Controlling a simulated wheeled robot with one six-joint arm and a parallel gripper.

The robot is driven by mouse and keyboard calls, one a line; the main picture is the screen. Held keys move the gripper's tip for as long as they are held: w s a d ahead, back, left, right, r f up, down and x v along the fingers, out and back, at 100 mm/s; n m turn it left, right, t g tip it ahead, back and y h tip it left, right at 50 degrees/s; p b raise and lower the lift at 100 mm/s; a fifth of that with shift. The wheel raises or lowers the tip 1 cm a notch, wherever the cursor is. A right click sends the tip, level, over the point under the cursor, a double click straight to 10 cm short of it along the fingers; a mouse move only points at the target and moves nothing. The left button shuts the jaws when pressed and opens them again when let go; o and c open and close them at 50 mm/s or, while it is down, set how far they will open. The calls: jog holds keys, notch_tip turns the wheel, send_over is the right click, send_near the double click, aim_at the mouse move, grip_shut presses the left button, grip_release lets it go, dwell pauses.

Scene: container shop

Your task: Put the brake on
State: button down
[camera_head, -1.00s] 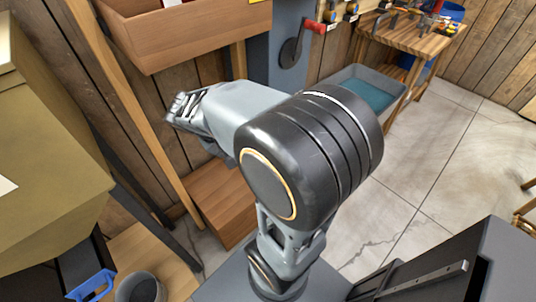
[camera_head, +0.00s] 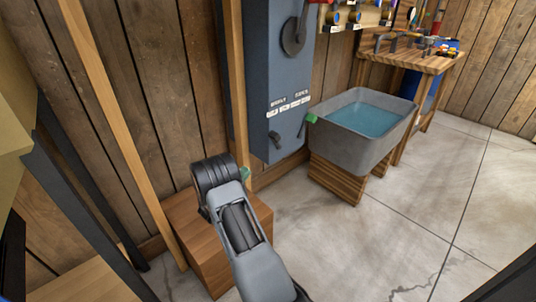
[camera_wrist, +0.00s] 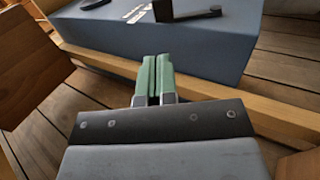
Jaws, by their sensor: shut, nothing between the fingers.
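The blue-grey cabinet (camera_head: 268,85) stands against the plank wall. Low on its face is a small black lever (camera_head: 275,141), below a row of white labels (camera_head: 290,106) too small to read surely. The lever also shows at the top of the wrist view (camera_wrist: 187,13). Higher up is a dark crank disc (camera_head: 293,36) with a red handle, partly cut off. I cannot tell for sure which part is the brake. My gripper's green fingers (camera_wrist: 153,78) are shut and empty, apart from the lever. In the head view my arm mostly hides them; a green tip (camera_head: 244,174) shows.
A wooden post (camera_head: 236,80) stands left of the cabinet, close to my gripper. A wooden box (camera_head: 201,252) is below my arm. A grey basin of water (camera_head: 345,140) stands right of the cabinet, a workbench (camera_head: 420,60) behind it. The floor at right is clear.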

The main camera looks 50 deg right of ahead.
aim_at(272, 139)
dwell(0.4)
jog(key=b+x, duration=0.2)
jog(key=x, duration=1)
jog(key=shift+d+b, duration=0.3)
jog(key=shift+b, duration=0.1)
jog(key=shift+d+r, duration=0.45)
jog(key=shift+d, duration=0.15)
jog(key=shift+a, duration=0.1)
